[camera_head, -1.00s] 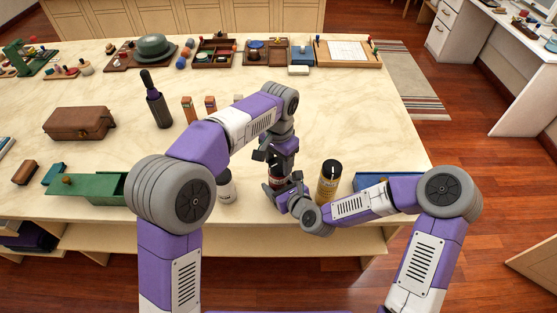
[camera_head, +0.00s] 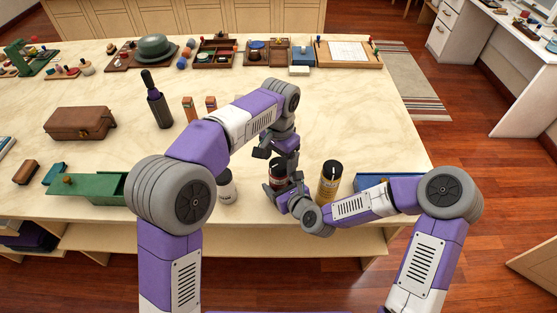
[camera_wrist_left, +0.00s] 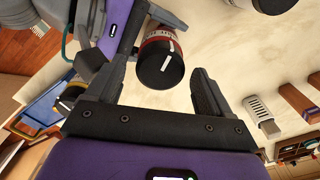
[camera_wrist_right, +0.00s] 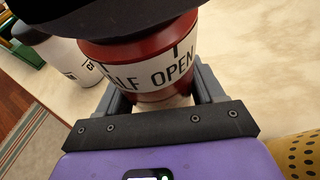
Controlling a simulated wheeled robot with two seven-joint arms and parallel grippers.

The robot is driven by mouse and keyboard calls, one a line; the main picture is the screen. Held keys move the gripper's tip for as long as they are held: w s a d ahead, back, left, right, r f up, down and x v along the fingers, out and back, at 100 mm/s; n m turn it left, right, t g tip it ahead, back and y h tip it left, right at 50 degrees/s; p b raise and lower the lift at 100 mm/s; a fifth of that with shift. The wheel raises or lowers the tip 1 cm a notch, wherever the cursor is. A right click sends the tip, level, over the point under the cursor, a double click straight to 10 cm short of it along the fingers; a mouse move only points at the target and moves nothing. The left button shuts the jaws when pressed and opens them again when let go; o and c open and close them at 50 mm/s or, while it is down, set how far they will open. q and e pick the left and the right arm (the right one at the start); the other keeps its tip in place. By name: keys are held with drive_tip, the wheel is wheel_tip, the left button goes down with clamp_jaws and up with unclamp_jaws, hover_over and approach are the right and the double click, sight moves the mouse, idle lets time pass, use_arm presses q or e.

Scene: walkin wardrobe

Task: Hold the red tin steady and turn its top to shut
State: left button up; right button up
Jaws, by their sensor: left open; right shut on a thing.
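The red tin (camera_head: 276,178) stands upright near the table's front edge, with a black top and a white label band. In the right wrist view, the tin (camera_wrist_right: 150,75) carries a label whose visible letters read "LF OPEN". My right gripper (camera_wrist_right: 160,92) is shut on the tin's body, with a finger on each side. My left gripper (camera_head: 275,147) is open just above the tin. In the left wrist view, the black top (camera_wrist_left: 160,66) lies between the spread fingers with space on either side, apart from them.
A yellow tin with a black top (camera_head: 328,185) stands close on the right, and a white container (camera_head: 227,187) on the left. A green box (camera_head: 97,187) lies farther left. A dark bottle (camera_head: 158,105) and small orange blocks (camera_head: 210,104) stand behind.

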sight(278, 163)
use_arm(q)
wheel_tip(278, 163, up, 7)
idle(0.3)
drive_tip(key=shift+a, duration=0.1)
use_arm(e)
drive_tip(key=o, duration=1.3)
